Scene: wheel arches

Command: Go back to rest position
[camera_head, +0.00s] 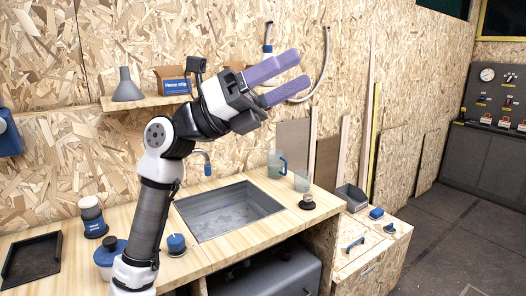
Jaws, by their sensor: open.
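My gripper (283,80) is raised in front of the back wall, above the level of the worktop. Its two purple fingers point to the right and slightly up. They are apart, with a gap between them, and I see nothing held in it. My arm rises from the front of the worktop (236,246) and bends to the right at its top. The arm hides part of the shelf and part of the wall behind it.
A metal sink (225,208) is set in the worktop. A clear jug (276,164) and a cup (302,181) stand right of it. A funnel (126,86) and a box (173,80) sit on the shelf. Floor (440,240) lies open at right.

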